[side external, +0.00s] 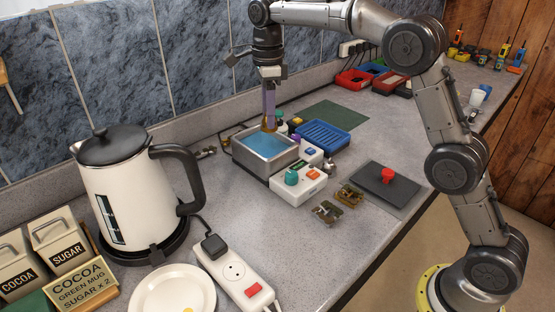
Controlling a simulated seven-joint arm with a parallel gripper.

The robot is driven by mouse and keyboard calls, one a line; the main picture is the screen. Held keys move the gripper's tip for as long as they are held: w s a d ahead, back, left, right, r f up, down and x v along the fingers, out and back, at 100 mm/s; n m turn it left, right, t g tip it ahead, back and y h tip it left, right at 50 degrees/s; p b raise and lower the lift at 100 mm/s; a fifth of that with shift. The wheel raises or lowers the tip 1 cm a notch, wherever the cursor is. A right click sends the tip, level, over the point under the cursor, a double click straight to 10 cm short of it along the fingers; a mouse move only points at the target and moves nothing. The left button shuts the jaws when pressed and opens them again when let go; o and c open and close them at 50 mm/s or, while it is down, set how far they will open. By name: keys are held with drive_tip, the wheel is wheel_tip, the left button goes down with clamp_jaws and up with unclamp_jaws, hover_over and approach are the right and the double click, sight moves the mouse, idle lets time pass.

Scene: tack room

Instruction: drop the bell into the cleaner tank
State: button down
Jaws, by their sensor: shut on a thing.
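The cleaner tank (251,160) is a square metal basin with blue liquid in it. It stands on the counter in the middle of the side external view, with a white control box (299,192) at its front right. My gripper (268,118) points straight down over the back part of the tank. Its fingers are shut on a small brass-coloured thing, which looks like the bell (268,127). The bell is mostly hidden between the fingertips, and I cannot tell whether it touches the liquid.
A blue ribbed tray (324,137) and small bottles (281,117) stand close to the tank's right. A dark plate with a red knob (387,175) lies at right. A white kettle (130,190), power strip (241,281) and white plate (172,292) stand at front left.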

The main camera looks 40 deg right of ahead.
drive_tip(key=shift+f, duration=1.5)
drive_tip(key=shift+c, duration=1.7)
unclamp_jaws()
wheel_tip(320, 180, up, 12)
drive_tip(key=shift+r, duration=0.85)
drive_tip(key=shift+r, duration=0.15)
